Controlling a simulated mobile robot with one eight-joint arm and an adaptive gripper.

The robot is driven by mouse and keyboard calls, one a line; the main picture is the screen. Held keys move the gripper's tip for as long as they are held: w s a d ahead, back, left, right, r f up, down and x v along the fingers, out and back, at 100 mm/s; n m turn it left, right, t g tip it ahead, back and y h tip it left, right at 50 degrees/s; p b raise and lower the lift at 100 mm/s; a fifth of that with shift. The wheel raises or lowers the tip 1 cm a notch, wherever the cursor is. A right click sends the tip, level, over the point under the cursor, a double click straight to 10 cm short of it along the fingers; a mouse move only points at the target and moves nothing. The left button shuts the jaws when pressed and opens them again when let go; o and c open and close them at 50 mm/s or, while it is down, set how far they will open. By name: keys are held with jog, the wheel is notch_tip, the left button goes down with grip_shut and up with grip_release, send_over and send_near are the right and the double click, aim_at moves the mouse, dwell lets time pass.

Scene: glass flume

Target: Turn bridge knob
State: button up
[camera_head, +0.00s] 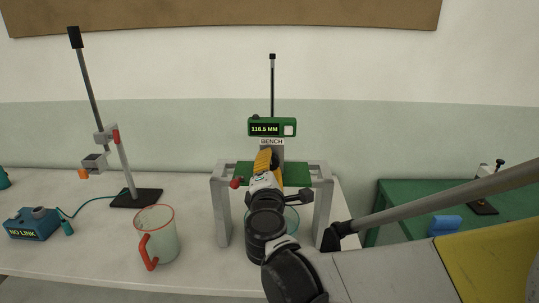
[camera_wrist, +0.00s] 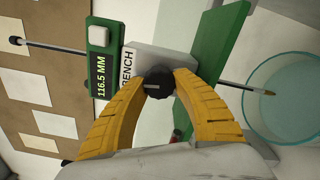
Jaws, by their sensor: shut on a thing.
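The bridge knob (camera_wrist: 158,83) is a dark, ridged round knob with a light line across its face. It sits on the grey block below the BENCH label, seen in the wrist view. My gripper (camera_wrist: 160,80) has its two yellow fingers closed on opposite sides of the knob. In the head view my gripper (camera_head: 265,160) reaches the middle of the bridge from the front and hides the knob. The green gauge (camera_head: 272,127) above reads 116.5 MM; its display also shows in the wrist view (camera_wrist: 101,73).
The grey bridge frame (camera_head: 222,210) stands on the white bench, with a red knob (camera_head: 236,183) at left. A glass basin (camera_wrist: 285,95) is below the bridge. A red-rimmed jug (camera_head: 160,240), a stand (camera_head: 136,198) and a blue NO LINK box (camera_head: 34,224) are to the left.

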jog(key=o, duration=1.2)
